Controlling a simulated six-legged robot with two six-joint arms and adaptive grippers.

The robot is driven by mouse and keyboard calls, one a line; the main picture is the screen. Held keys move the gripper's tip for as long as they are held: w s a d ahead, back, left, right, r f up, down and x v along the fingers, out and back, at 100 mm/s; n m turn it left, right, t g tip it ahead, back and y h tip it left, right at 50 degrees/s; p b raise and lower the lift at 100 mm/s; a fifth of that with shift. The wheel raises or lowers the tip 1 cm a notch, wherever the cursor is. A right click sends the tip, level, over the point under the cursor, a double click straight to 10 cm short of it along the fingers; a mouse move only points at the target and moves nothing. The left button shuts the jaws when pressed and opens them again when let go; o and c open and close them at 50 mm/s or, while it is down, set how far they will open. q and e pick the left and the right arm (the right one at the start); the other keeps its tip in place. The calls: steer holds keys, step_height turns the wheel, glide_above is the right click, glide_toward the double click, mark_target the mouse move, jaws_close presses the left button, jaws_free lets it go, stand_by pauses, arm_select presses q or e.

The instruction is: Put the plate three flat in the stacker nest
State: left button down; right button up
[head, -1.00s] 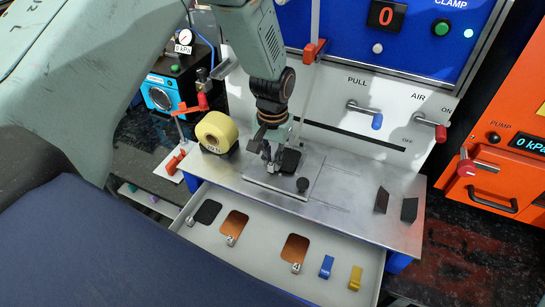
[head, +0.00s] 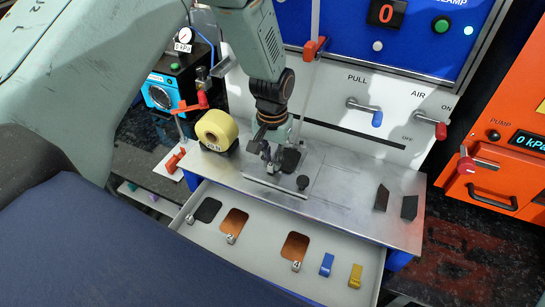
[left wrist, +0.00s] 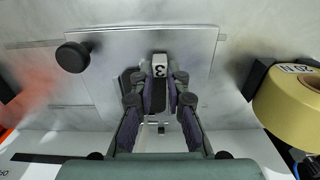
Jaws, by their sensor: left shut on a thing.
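My left gripper (head: 268,158) is down over the stacker nest, a flat metal plate (head: 262,180) with a black knob on the bench. In the left wrist view the gripper (left wrist: 160,90) is shut on plate three, whose pale tab marked 3 (left wrist: 160,67) shows at the fingertips. The fingers hide much of plate three. A dark rounded patch (head: 291,160) shows beside the fingers; I cannot tell whether it is plate three or part of the nest. I cannot tell whether plate three lies flat or touches the nest. My right gripper is not in view.
A yellow tape roll (head: 216,130) stands left of the nest. The black knob (head: 303,182) sticks up close by. Two dark upright pieces (head: 381,198) stand at the right. The open drawer (head: 265,262) in front holds a dark plate, copper plates and blue and yellow tabs.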

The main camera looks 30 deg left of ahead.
arm_select(q)
steer(key=shift+f, duration=0.25)
steer(key=c, duration=1.3)
jaws_free()
steer(key=shift+o, duration=0.2)
step_height(320, 180, up, 12)
